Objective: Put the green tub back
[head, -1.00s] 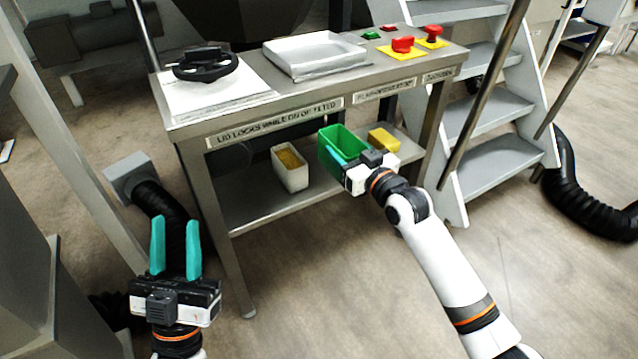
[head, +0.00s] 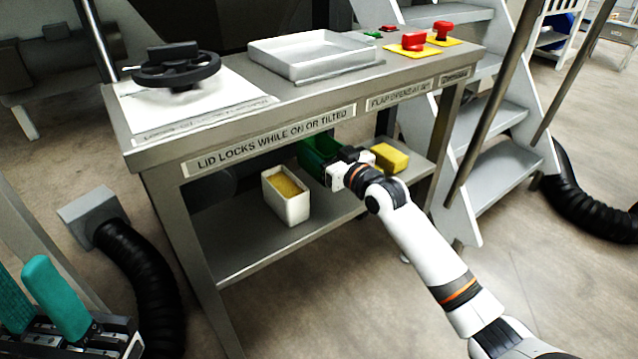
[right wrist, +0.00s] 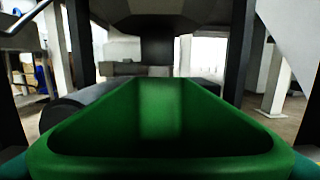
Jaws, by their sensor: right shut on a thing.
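The green tub (head: 316,153) is under the table top, in the shaded space above the lower shelf (head: 255,243). My right gripper (head: 338,165) is shut on its near side. In the right wrist view the tub (right wrist: 160,158) fills the lower middle, roughly level, its inside looking empty. I cannot tell whether its base touches the shelf. A white tub with yellow contents (head: 287,197) stands on the shelf to its left, and a yellow tub or block (head: 389,158) to its right. My left gripper (head: 40,300) is open and empty at the lower left, partly cut off.
The table top (head: 235,95) above carries a black handwheel (head: 176,68), a metal tray (head: 314,55) and red buttons (head: 413,41). Table legs flank the shelf. Steps (head: 500,130) stand at the right, and a black hose (head: 140,270) lies at the left. The shelf's front left is bare.

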